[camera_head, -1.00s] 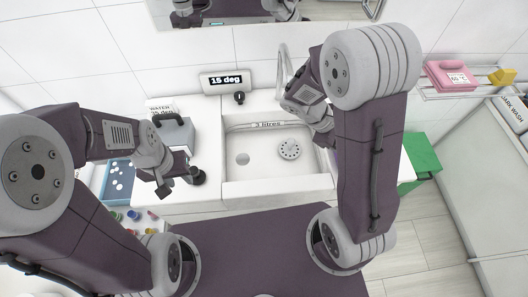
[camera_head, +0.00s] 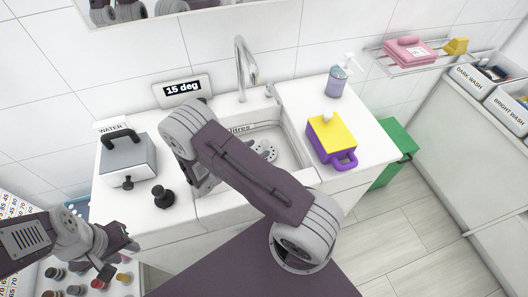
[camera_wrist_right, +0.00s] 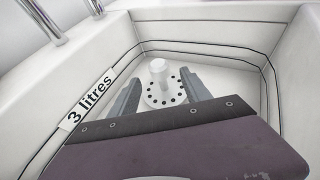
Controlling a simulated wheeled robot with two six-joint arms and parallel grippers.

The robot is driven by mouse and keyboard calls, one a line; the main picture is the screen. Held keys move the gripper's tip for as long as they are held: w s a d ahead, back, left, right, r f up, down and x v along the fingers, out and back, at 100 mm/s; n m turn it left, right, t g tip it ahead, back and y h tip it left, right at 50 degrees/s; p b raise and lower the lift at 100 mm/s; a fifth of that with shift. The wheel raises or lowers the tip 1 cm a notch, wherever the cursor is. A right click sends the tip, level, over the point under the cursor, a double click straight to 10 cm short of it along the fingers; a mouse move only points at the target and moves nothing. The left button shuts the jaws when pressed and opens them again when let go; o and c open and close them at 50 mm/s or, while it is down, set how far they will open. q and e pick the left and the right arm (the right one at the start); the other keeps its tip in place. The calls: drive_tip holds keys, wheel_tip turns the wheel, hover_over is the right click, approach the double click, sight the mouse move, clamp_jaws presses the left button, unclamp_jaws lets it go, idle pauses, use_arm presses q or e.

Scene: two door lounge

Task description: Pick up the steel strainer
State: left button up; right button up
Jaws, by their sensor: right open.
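The steel strainer (camera_head: 265,150), a pale round disc with holes and a knob, lies on the floor of the sink (camera_head: 307,164). The right wrist view shows the strainer (camera_wrist_right: 162,98) with its knob standing up between the two grey fingers of my right gripper (camera_wrist_right: 160,92). That gripper is open, and its fingers point down at either side of the strainer. Whether they touch it I cannot tell. In the head view my right arm hides this gripper and part of the strainer. My left gripper (camera_head: 112,262) is left of the sink, low in the picture; its jaws are unclear.
A tap (camera_head: 243,68) stands behind the sink.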

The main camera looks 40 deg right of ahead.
sight(262, 146)
drive_tip(key=x, duration=0.5)
drive_tip(key=shift+w+d, duration=0.1)
drive_tip(key=shift+d, duration=0.2)
drive_tip(key=shift+r, duration=0.1)
drive_tip(key=shift+c, duration=0.7)
drive_tip(key=shift+a, duration=0.1)
clamp_jaws()
wheel_tip(262, 146, up, 18)
drive_tip(key=p, duration=0.2)
drive_tip(key=shift+p, duration=0.35)
